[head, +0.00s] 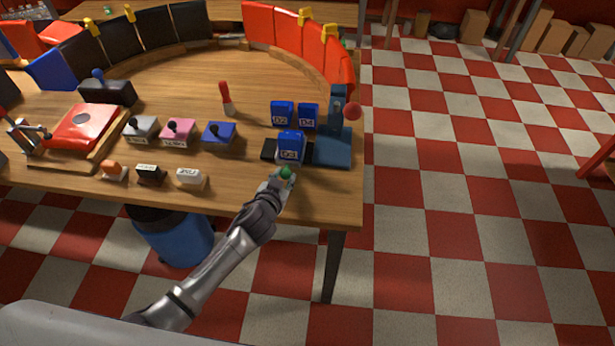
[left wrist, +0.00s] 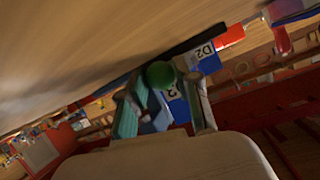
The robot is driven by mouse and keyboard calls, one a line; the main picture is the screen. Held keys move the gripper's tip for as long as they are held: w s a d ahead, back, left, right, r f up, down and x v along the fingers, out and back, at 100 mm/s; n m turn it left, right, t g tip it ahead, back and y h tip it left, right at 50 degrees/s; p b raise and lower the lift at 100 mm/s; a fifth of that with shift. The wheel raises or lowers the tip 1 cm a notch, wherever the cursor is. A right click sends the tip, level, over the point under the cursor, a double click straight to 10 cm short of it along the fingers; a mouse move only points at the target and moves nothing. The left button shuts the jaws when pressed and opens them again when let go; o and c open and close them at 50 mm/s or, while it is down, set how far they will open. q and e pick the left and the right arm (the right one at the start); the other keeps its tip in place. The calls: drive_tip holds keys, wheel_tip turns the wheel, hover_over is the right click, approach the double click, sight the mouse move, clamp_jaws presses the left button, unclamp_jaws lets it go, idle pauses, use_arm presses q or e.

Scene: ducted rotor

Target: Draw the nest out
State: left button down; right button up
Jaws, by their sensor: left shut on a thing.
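A blue block marked D3 (head: 290,146) stands on a dark plate, which I take for the nest (head: 268,150), beside a blue press-like stand (head: 333,147) with a red ball. A green knob (head: 286,172) is at the near side of the D3 block. My left gripper (head: 277,181) is shut on the green knob near the table's front edge. In the left wrist view the green knob (left wrist: 160,74) shows between the fingers, with blue blocks behind it. The fingers hide how the knob joins the plate. My right gripper is not in view.
Blue blocks D2 (head: 282,113) and D4 (head: 308,116) stand just behind. Small lever boxes, including a blue one (head: 219,133), and a white block (head: 191,178) stand to the left. Floor beyond the table's right edge is clear; a blue bin (head: 175,238) is below.

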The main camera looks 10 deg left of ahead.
use_arm(q)
drive_tip(key=shift+a+p, duration=0.35)
drive_tip(key=shift+a, duration=2.05)
drive_tip(key=c, duration=0.8)
unclamp_jaws()
drive_tip(key=shift+a, duration=0.2)
drive_tip(key=shift+s+d+r, duration=0.1)
drive_tip(key=shift+s, duration=0.4)
drive_tip(key=v, duration=1.1)
